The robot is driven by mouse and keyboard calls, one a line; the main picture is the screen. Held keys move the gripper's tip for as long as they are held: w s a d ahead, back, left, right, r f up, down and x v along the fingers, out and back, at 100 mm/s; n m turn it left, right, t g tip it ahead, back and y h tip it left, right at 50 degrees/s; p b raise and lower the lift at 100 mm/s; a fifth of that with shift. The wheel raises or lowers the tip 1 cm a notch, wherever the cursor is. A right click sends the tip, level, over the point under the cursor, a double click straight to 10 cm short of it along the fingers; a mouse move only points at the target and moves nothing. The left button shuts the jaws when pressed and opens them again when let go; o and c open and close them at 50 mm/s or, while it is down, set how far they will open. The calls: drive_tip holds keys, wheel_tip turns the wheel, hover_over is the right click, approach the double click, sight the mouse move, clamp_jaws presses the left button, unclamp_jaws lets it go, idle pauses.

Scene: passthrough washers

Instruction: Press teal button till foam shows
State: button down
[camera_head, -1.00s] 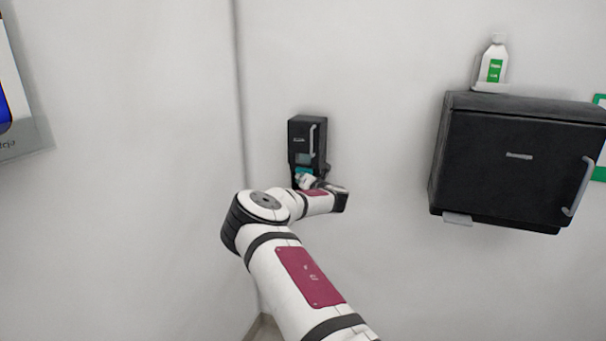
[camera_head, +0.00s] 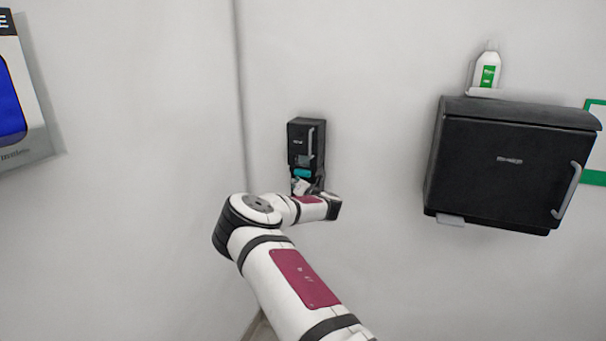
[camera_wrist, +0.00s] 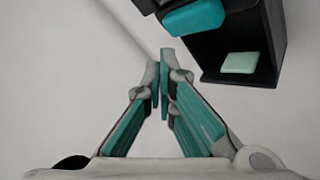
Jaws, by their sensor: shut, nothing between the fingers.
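The small black dispenser (camera_head: 304,140) hangs on the wall, with the teal button (camera_head: 302,173) low on its front. In the wrist view the teal button (camera_wrist: 195,17) is at the top, on the dispenser's lower part. A pale mint block (camera_wrist: 240,62) shows on the dark panel below it; I cannot tell if it is foam. My gripper (camera_wrist: 161,72) is shut and empty, its tips below and left of the button, apart from it in the picture. In the head view my gripper (camera_head: 302,187) is just under the button, partly hidden by my wrist.
A large black wall unit (camera_head: 505,165) with a grey handle is to the right. A white bottle with a green label (camera_head: 487,72) stands on a small shelf above it. A framed blue poster (camera_head: 12,105) is at the left. The wall between is bare.

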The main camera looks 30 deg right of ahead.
drive_tip(key=shift+s+a+p, duration=0.75)
drive_tip(key=shift+s+a, duration=0.2)
drive_tip(key=shift+a, duration=0.3)
